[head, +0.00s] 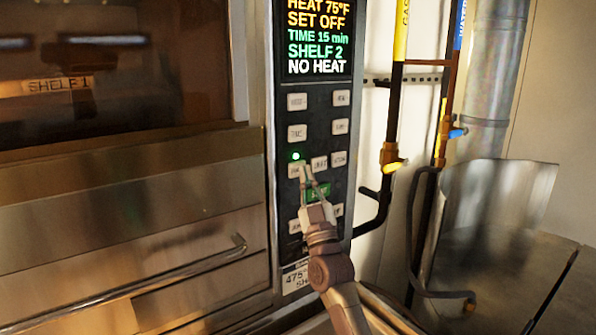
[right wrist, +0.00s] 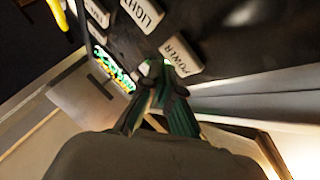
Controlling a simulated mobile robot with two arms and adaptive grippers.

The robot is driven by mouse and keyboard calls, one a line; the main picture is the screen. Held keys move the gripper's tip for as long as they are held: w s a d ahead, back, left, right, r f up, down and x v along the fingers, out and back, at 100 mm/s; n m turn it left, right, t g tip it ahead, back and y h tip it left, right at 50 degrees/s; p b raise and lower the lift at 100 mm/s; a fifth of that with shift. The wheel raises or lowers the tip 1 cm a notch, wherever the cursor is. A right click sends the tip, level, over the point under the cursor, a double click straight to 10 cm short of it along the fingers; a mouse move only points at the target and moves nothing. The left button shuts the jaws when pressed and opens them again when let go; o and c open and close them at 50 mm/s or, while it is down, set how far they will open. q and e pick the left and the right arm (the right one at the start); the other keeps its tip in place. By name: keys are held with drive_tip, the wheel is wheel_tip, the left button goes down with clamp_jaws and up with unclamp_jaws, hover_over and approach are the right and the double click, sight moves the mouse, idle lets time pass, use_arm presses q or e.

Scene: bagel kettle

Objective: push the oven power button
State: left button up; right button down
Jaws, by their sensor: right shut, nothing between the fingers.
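The oven power button (right wrist: 181,56) is a pale key marked POWER in the right wrist view. In the head view the power button (head: 294,171) is at the left of its row, under a lit green lamp (head: 296,156). My right gripper (head: 307,171) is shut and empty, with its fingertips at the button's right edge. In the right wrist view, the gripper's fingertips (right wrist: 157,72) are beside the POWER key, over a green glow. I cannot tell whether they touch the key. My left gripper is not in view.
The black control panel (head: 322,112) has several other pale keys, a LIGHT key (right wrist: 143,12) and a green key (head: 319,190). The display (head: 318,38) reads SET OFF, TIME 15 min, SHELF 2, NO HEAT. Pipes with valves (head: 393,160) stand right of the oven. A door handle (head: 150,288) is lower left.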

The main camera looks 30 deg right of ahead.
drive_tip(key=shift+w, duration=0.2)
idle(0.4)
drive_tip(key=shift+w, duration=0.45)
idle(0.4)
drive_tip(key=shift+s, duration=0.65)
drive_tip(key=s+p, duration=0.2)
drive_tip(key=s, duration=0.4)
drive_tip(key=shift+d, duration=0.25)
